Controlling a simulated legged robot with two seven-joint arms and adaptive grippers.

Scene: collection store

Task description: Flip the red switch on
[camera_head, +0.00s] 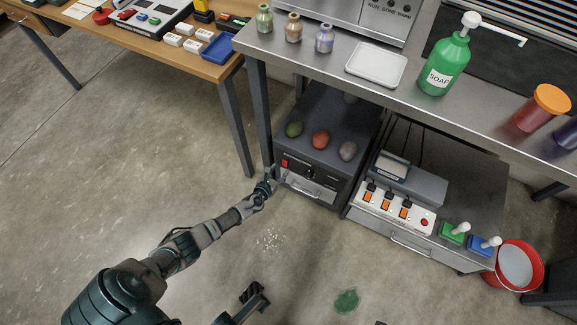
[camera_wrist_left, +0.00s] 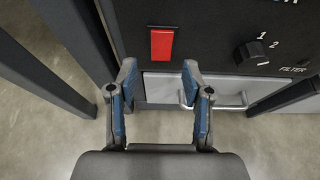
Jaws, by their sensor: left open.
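The red switch (camera_wrist_left: 162,44) is a small upright rectangle on the black front of a box-shaped unit. It also shows in the head view (camera_head: 285,163), on the unit's upper left. My left gripper (camera_head: 275,174) is at the unit's left front edge, close to the switch. In the left wrist view my left gripper (camera_wrist_left: 160,82) is open and empty. Its fingertips lie below the switch in the picture, one on either side. Whether they touch the panel cannot be told. My right gripper (camera_head: 255,293) seems to show in part at the bottom.
A dial (camera_wrist_left: 252,54) and a drawer handle (camera_wrist_left: 213,102) are beside and below the switch. Stones, one being reddish (camera_head: 320,139), lie on the unit. A table leg (camera_head: 258,120) stands close left. A power strip (camera_head: 392,206) with a red button is at right. The floor in front is mostly clear.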

